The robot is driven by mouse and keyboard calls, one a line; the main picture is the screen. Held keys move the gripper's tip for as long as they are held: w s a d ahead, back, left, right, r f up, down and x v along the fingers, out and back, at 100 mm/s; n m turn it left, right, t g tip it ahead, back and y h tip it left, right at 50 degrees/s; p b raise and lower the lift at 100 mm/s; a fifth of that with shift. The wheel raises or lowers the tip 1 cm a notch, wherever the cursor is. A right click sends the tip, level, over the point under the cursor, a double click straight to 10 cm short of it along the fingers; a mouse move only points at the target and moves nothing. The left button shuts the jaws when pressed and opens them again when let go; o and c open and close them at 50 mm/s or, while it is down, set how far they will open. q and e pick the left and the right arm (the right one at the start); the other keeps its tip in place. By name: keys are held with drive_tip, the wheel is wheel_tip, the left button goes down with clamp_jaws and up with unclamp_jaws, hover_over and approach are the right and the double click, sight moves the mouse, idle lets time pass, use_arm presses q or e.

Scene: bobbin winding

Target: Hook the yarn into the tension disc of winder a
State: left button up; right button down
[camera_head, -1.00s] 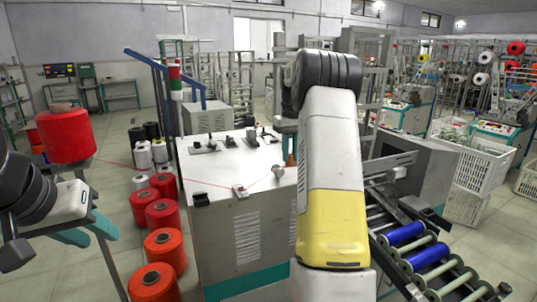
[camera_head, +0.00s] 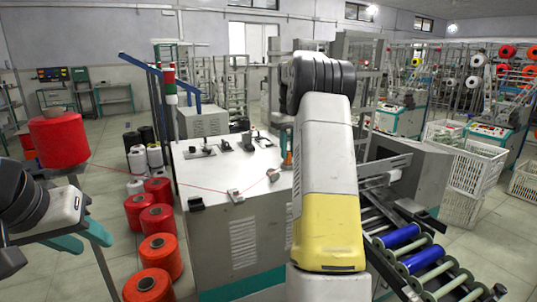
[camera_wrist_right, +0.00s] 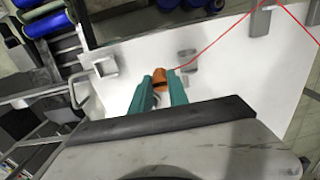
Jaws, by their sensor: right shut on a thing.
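The red yarn runs from the big red cone (camera_head: 58,140) across the white top of the winder (camera_head: 215,175) to a small guide block (camera_head: 234,195), then towards a small round disc (camera_head: 273,175), probably the tension disc. In the right wrist view the yarn (camera_wrist_right: 228,38) bends at the guide (camera_wrist_right: 262,20) and passes by the grey disc (camera_wrist_right: 187,58) to an orange piece (camera_wrist_right: 160,80). My right gripper (camera_wrist_right: 160,92) is shut on this orange piece, close to the disc. Whether the yarn sits in the disc is unclear. My left gripper (camera_head: 82,238) is open and empty at the left.
Several red cones (camera_head: 157,217) stand on the floor left of the winder. A roller rack with blue rolls (camera_head: 400,236) is at the right. Small dark fittings (camera_head: 225,146) line the back of the winder top. My right arm hides part of the winder.

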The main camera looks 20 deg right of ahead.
drive_tip(key=shift+d+r, duration=0.25)
drive_tip(key=shift+r, duration=0.9)
